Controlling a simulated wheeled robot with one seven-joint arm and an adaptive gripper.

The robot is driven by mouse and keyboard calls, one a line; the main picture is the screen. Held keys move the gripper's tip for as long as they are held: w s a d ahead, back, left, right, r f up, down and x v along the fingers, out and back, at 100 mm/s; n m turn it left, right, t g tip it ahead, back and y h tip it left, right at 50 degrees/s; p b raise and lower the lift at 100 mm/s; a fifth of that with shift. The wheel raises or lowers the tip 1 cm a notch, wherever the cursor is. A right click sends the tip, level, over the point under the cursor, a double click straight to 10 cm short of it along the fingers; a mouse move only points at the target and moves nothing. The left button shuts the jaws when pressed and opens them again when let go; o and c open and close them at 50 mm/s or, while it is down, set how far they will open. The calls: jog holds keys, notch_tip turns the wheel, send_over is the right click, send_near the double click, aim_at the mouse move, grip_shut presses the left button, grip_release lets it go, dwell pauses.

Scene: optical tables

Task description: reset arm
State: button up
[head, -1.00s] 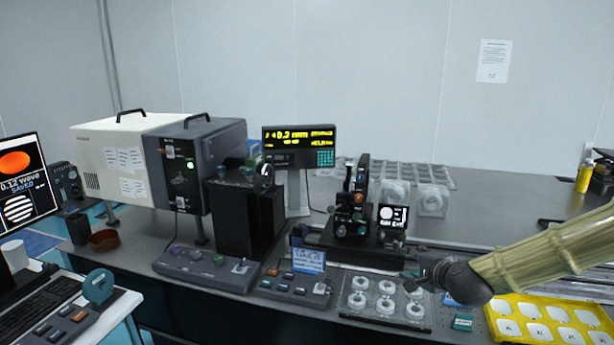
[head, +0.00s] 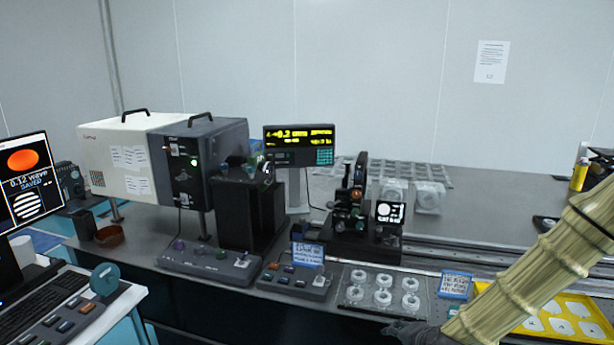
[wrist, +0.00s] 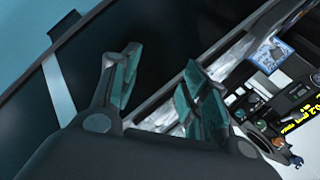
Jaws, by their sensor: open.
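My gripper (wrist: 160,90) is open in the wrist view, its two green-tinted fingers spread apart with nothing between them. In the head view my gripper (head: 405,328) shows as a dark shape at the bottom edge, in front of the table's front edge and just below the clear tray of white rings (head: 352,299). My arm (head: 540,270), in a tan ribbed cover, comes in from the right. The fingertips are hard to make out in the head view.
A yellow tray (head: 590,303) with white pieces lies partly behind my arm. A small blue sign (head: 455,285) stands beside the ring tray. Control boxes (head: 295,281), optical mounts (head: 350,215) and a display (head: 298,135) fill the table's middle. Bare tabletop (head: 490,210) shows at the back right.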

jog(key=s+a+f+n+g, duration=0.2)
jog(key=s+f+n+g, duration=0.35)
jog(key=s+f, duration=1.15)
jog(key=s+f+n+g+h, duration=0.1)
jog(key=s+f+n, duration=0.2)
jog(key=s, duration=0.7)
jog(key=s+d+f+n+g+h, duration=0.1)
jog(key=s+f, duration=0.4)
jog(key=s, duration=0.5)
jog(key=shift+s+d+f+n+g, duration=0.15)
jog(key=shift+d+n+g, duration=0.1)
jog(key=shift+n+g, duration=0.6)
